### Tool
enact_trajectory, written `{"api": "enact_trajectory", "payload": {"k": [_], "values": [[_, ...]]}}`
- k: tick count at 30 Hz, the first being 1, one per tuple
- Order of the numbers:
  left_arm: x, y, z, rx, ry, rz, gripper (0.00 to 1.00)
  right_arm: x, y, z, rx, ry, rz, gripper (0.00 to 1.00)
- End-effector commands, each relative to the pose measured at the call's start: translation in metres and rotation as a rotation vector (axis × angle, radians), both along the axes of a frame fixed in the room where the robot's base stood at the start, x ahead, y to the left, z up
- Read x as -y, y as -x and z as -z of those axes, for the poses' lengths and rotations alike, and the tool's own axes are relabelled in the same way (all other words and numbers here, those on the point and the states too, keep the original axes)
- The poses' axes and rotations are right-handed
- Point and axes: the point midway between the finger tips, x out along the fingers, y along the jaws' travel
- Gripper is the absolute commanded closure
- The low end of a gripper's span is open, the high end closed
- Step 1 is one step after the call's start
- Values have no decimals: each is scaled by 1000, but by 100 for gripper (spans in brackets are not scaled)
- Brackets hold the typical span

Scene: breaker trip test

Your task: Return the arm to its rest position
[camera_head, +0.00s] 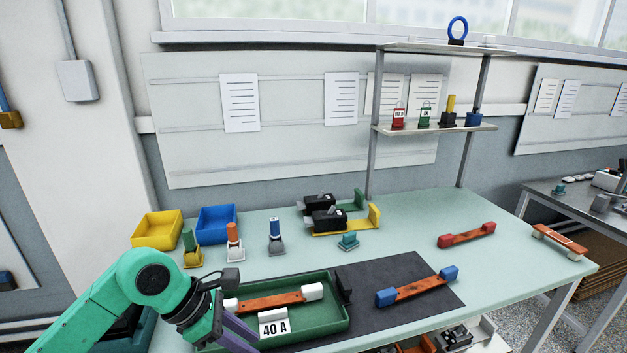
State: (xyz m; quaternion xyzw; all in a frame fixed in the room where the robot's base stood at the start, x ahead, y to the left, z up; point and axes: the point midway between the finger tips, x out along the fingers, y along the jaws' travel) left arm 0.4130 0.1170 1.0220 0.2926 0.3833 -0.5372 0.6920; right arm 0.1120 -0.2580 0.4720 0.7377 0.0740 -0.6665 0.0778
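My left arm comes in from the left, green with a dark wrist. Its gripper (228,332) has purple parts pointing down over the left end of the green tray (345,318). The fingertips are hard to make out, so I cannot tell whether it is open or shut. No held object shows. In the tray lies an orange-brown bar with white ends (270,301), next to a "40 A" card (274,326). My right gripper is not in view.
A dark mat (375,272) bears a blue-ended bar (418,288). A red-ended bar (467,236) lies at the right. Yellow (157,230) and blue (216,224) bins, small upright devices and black clamp-like units (327,219) stand behind. A shelf (435,128) rises at the back.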

Motion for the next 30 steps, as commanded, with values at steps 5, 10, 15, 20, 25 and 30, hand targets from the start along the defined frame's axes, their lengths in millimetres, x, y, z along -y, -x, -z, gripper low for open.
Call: {"api": "enact_trajectory", "payload": {"k": [5, 10, 15, 20, 25, 30], "values": [[42, 2, -18, 13, 213, -22, 71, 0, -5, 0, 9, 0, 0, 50], [91, 5, -61, -4, 557, -97, 71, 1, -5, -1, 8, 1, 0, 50], [113, -5, -136, -108, 1060, -301, 71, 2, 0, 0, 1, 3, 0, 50], [46, -53, -193, -389, 1711, -782, 71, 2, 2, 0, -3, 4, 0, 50], [-78, -92, -109, -800, 2195, -1578, 71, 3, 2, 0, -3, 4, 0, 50], [-130, -55, 22, 911, -1875, 1943, 71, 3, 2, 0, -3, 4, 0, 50]]}}
